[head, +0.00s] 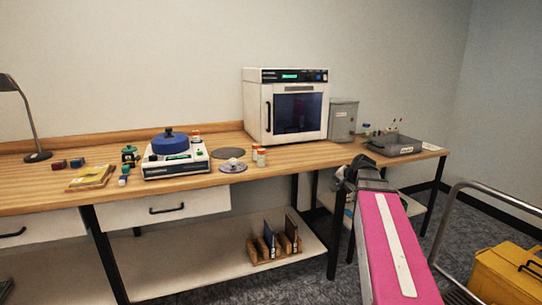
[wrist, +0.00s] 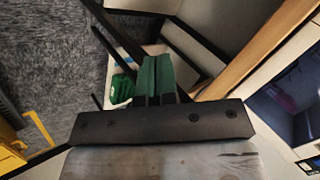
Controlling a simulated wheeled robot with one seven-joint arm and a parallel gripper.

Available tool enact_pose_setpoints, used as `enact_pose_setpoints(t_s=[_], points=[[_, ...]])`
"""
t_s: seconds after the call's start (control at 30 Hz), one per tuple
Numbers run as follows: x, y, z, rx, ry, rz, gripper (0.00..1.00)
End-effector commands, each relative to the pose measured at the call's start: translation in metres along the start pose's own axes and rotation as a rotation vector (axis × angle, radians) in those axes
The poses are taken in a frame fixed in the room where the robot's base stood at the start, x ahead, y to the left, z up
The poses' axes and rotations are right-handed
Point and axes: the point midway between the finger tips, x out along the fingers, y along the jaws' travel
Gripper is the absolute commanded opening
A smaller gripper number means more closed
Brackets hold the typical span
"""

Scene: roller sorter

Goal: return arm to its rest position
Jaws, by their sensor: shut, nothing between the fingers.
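My arm, with a pink and white link, reaches forward at the lower right of the head view. Its end is in front of the bench's right part, near the front edge. My gripper (wrist: 157,85) shows in the wrist view with its two green-padded fingers together and nothing between them. In the head view the fingers are too small and hidden by the arm to make out. The wrist view shows the wooden bench edge (wrist: 262,45) to the right of the fingers, apart from them, and carpet to the left.
The wooden bench (head: 320,157) carries a white oven (head: 257,108), a grey metal box (head: 342,121), a grey tray (head: 394,146) and a device with a blue top (head: 170,146). A yellow bin (head: 505,275) and a metal rail (head: 452,205) stand at the right. A lower shelf (head: 185,270) holds a wooden rack (head: 275,248).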

Motion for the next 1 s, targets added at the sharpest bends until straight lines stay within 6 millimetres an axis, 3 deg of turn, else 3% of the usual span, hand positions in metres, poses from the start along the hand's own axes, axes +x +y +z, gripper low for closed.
enact_pose_setpoints(t_s=[0.03,0.3,0.6,0.8,1.0], points=[[0.014,0.011,0.023,-0.035,-0.032,0.038,0.00],[0.070,0.068,0.124,-0.243,-0.193,0.244,0.00],[0.099,0.130,0.224,-0.483,-0.379,0.445,0.00],[0.103,0.153,0.257,-0.577,-0.450,0.516,0.00],[0.104,0.158,0.262,-0.598,-0.465,0.532,0.00]])
